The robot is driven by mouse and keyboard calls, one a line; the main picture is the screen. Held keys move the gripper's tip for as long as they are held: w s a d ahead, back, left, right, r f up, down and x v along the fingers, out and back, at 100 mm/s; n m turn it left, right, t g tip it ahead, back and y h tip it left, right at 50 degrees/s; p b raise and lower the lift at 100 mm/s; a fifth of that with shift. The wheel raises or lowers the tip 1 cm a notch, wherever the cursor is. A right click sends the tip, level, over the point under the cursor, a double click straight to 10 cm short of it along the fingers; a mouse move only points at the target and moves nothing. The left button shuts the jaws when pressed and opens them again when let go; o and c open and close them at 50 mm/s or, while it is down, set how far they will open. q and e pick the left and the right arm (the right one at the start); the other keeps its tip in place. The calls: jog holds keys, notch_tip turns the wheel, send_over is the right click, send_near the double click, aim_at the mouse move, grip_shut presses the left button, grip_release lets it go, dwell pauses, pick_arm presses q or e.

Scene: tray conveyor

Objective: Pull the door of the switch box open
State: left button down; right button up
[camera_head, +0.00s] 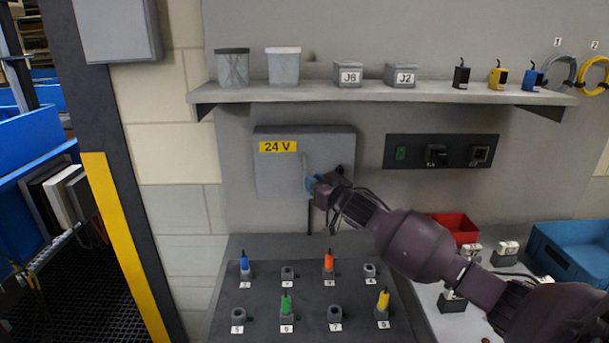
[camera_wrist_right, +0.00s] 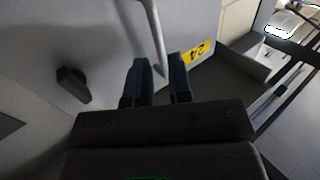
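The switch box (camera_head: 268,176) is a grey wall box below the shelf, with a yellow "24 V" label (camera_head: 278,146). Its door looks closed in the head view. A thin upright bar handle (camera_head: 305,161) stands on the door front. My right gripper (camera_head: 312,184) is at the lower end of this handle. In the right wrist view, the two dark blue fingers (camera_wrist_right: 160,68) stand apart, with the handle (camera_wrist_right: 154,30) running down between them and small gaps beside it. A dark knob (camera_wrist_right: 73,86) shows on a grey face there. My left gripper is not in view.
A shelf (camera_head: 225,95) with jars, small boxes and colored parts runs above. A dark switch panel (camera_head: 460,151) is to the right. Below lies a dark board (camera_head: 262,300) with several numbered sockets. A red bin (camera_head: 457,222) and a blue bin (camera_head: 580,250) stand at right.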

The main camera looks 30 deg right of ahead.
aim_at(305, 170)
jog(key=shift+w+a, duration=0.1)
jog(key=shift+w, duration=2.25)
grip_shut()
